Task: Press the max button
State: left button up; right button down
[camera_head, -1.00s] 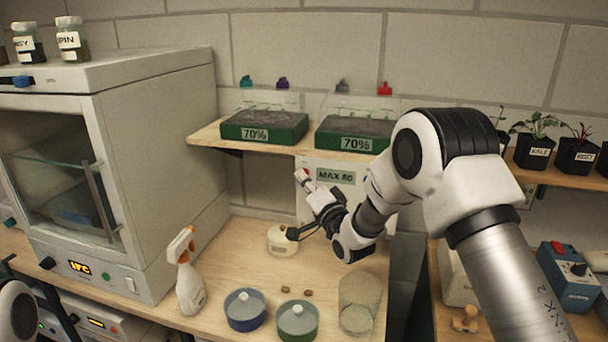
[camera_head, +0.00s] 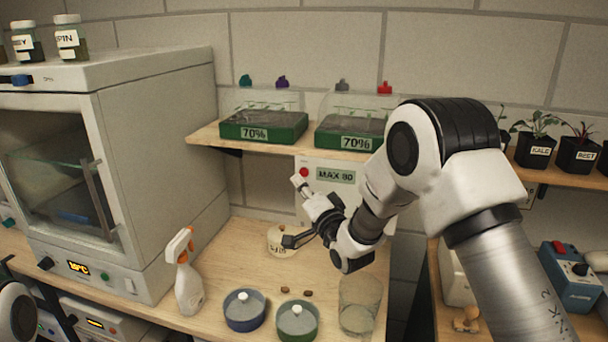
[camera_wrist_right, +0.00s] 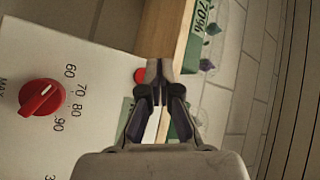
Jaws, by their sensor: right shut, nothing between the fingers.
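A white panel box (camera_head: 317,204) hangs under the wooden shelf with a "MAX 80" label (camera_head: 336,176). A small round red button (camera_head: 304,172) sits left of the label. It also shows in the right wrist view (camera_wrist_right: 139,75), partly behind my fingertips. My right gripper (camera_head: 298,181) is shut and empty, its tips just below and left of the button in the head view. In the right wrist view the tips (camera_wrist_right: 158,70) overlap the button's edge; I cannot tell whether they touch it. My left gripper is out of view.
A red dial knob (camera_wrist_right: 41,98) with a number scale is on the same panel. The shelf (camera_head: 278,147) with two "70%" trays is close above. A spray bottle (camera_head: 187,280), two lidded pots and a glass jar (camera_head: 358,303) stand on the bench below.

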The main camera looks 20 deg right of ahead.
jog(key=s+a, duration=0.2)
jog(key=s, duration=0.1)
jog(key=shift+s+a, duration=0.1)
dwell(0.8)
